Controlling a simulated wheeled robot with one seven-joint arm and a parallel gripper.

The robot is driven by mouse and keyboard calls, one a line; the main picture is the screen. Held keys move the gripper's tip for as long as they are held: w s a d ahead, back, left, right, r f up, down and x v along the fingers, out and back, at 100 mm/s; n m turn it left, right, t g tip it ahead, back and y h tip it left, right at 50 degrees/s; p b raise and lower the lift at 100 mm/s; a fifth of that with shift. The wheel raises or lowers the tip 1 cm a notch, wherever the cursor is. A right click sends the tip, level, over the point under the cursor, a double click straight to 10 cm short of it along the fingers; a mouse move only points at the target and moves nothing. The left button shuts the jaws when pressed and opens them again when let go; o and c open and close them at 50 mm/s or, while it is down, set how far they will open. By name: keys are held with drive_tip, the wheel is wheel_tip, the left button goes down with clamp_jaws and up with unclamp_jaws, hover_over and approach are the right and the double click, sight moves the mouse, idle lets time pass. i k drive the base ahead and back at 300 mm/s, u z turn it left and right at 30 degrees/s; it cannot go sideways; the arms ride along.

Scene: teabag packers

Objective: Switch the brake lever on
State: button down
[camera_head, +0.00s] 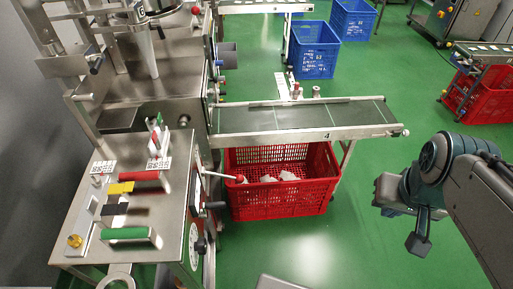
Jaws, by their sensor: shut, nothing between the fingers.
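A steel packing machine stands at the left with a sloping control panel (128,220). A lever with a red ball knob (240,179) sticks out from the panel's right side, above the front of a red crate. A black-ended lever (215,205) is just below it. I cannot tell from labels which one is the brake lever. My gripper (419,243) hangs over the green floor at the right, well apart from the machine and both levers. It is shut and empty.
A conveyor (305,118) runs right from the machine above the red crate (280,198), which holds several white pieces. The panel bears a red handle (139,176) and a green handle (128,234). Blue crates (314,60) stand behind. Green floor is clear between crate and gripper.

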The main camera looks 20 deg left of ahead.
sight(239, 178)
drive_tip(key=u, duration=1.25)
drive_tip(key=k, duration=1.3)
drive_tip(key=z, duration=0.55)
drive_tip(key=i, duration=1.9)
drive_tip(key=u, duration=0.75)
